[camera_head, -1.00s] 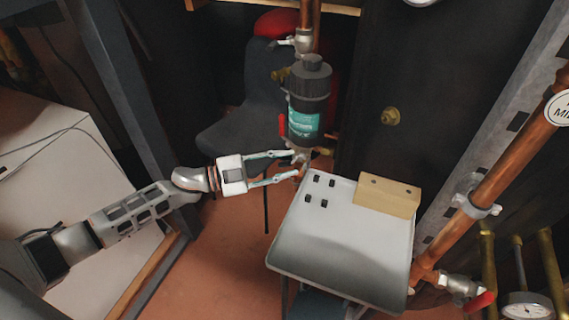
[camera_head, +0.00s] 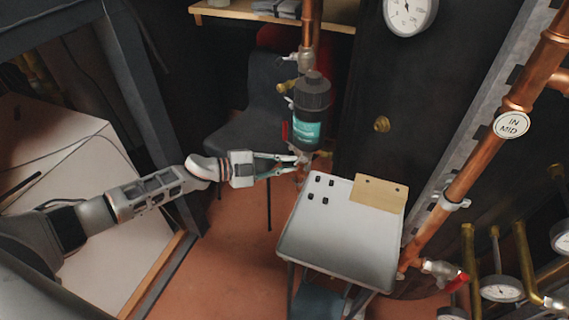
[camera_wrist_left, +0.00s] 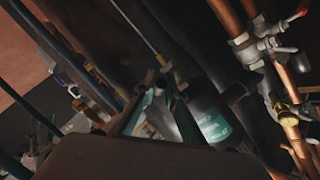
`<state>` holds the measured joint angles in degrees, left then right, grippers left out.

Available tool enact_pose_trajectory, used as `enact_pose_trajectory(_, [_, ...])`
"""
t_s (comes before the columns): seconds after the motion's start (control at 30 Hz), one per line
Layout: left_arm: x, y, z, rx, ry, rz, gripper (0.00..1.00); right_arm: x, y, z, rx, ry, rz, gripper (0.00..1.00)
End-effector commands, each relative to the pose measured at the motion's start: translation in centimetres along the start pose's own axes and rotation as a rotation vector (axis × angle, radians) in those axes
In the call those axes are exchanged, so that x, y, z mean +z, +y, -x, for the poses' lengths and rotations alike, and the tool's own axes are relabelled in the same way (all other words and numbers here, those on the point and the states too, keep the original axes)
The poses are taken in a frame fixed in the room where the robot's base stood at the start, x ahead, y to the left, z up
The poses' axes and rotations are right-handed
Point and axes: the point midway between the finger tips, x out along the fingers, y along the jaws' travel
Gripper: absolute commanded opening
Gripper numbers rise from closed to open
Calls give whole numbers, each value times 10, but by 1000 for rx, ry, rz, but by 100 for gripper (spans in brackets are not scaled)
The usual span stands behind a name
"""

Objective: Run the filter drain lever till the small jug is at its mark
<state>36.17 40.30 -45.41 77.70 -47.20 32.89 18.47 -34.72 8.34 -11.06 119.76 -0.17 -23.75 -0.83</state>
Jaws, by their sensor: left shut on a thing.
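The dark filter canister (camera_head: 311,100) with a teal label hangs on the vertical copper pipe, and it also shows in the left wrist view (camera_wrist_left: 212,122). My left gripper (camera_head: 302,161) reaches in from the left, just below the canister. Its fingers are shut on the small filter drain lever at the valve there; the lever itself is mostly hidden by the fingertips. In the left wrist view the gripper (camera_wrist_left: 155,102) is dark and its grip is hard to make out. I cannot make out the small jug or its mark in either view. My right gripper is not in view.
A dark chair (camera_head: 250,120) is behind. Copper pipes (camera_head: 480,150) and gauges (camera_head: 410,12) are on the right.

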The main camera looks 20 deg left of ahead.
Motion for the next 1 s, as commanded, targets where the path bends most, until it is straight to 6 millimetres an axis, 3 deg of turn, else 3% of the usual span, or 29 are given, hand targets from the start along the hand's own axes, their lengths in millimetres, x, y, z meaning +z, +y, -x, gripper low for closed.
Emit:
enact_pose_trajectory(0.03, [-7, -13, 1, 1, -5, -21, 0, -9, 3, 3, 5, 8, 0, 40])
enact_pose_trajectory(0.53, [-2, -4, 1, 32, -31, -38, 0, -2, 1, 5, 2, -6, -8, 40])
enact_pose_trajectory(0.6, [-2, -4, 1, 32, -31, -38, 24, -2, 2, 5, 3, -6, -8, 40])
enact_pose_trajectory(0.63, [-2, -4, 1, 32, -31, -38, 28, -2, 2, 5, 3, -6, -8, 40])
enact_pose_trajectory(1.0, [-1, -3, 4, 33, -33, -37, 28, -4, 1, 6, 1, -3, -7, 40])
